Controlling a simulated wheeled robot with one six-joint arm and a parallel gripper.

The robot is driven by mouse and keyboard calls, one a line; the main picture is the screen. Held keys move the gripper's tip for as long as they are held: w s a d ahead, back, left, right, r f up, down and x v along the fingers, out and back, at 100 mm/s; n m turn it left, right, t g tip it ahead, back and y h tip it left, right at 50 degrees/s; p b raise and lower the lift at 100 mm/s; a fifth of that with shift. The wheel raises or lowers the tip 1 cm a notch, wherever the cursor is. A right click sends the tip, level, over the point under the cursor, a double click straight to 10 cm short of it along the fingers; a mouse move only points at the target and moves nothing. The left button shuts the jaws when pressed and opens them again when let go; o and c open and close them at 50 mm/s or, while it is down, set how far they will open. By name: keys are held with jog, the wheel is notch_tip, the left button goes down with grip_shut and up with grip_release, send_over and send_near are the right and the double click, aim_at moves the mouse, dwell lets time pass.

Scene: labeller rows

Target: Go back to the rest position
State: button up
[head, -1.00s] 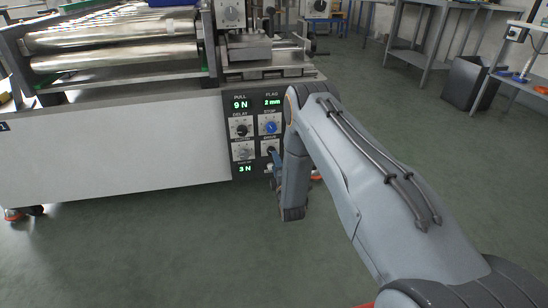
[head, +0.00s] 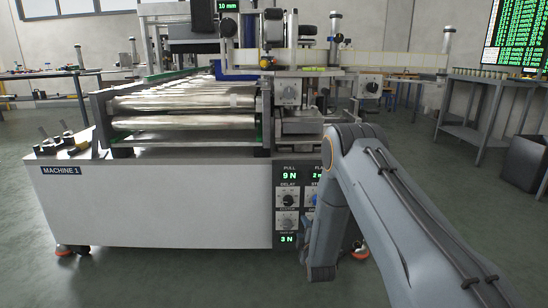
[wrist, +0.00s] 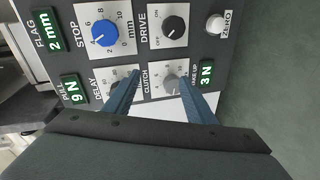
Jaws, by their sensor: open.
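My gripper (wrist: 160,88) shows in the wrist view with its two blue fingers apart and nothing held. It faces the control panel (head: 288,223) of Machine 1. The left finger partly covers the delay knob (wrist: 122,79). The blue stop knob (wrist: 104,34) and the black drive knob (wrist: 175,27) are beyond the fingertips. In the head view my arm hides the gripper and the panel's right part.
Machine 1's white front (head: 150,205) and its metal rollers (head: 185,104) fill the left and middle. A grey table (head: 480,103) and a dark bin (head: 524,163) stand at the right. The green floor (head: 420,165) between is clear.

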jog(key=s+a+r+m+g+y, duration=0.1)
jog(key=s+a+r+m+g, duration=0.3)
jog(key=a+r, duration=0.55)
jog(key=s+a+r+m+g, duration=0.1)
jog(key=s+a+r+g, duration=0.1)
jog(key=s+a+r, duration=0.3)
jog(key=s+a+g, duration=0.2)
jog(key=s+a, duration=0.1)
jog(key=s, duration=0.5)
jog(key=s+d+r+m+g, duration=0.1)
jog(key=s+r+m+g, duration=0.15)
jog(key=s, duration=0.95)
jog(key=s+d+r+m+g, duration=0.1)
jog(key=s+r+g, duration=0.25)
jog(key=s, duration=0.95)
jog(key=s+d+r+m+g, duration=0.15)
jog(key=s+r, duration=0.25)
jog(key=s, duration=0.8)
jog(key=d+r+m+h+p, duration=0.1)
jog(key=d+r+m+p, duration=0.2)
jog(key=d+r+p, duration=0.7)
jog(key=d+r+m+h+p, duration=0.1)
jog(key=d+r+m+p, duration=0.2)
jog(key=d+r+p, duration=0.7)
notch_tip(320, 180, up, 6)
jog(key=p, duration=1.1)
jog(key=shift+s+d+r+m, duration=0.25)
jog(key=shift+s+m, duration=0.05)
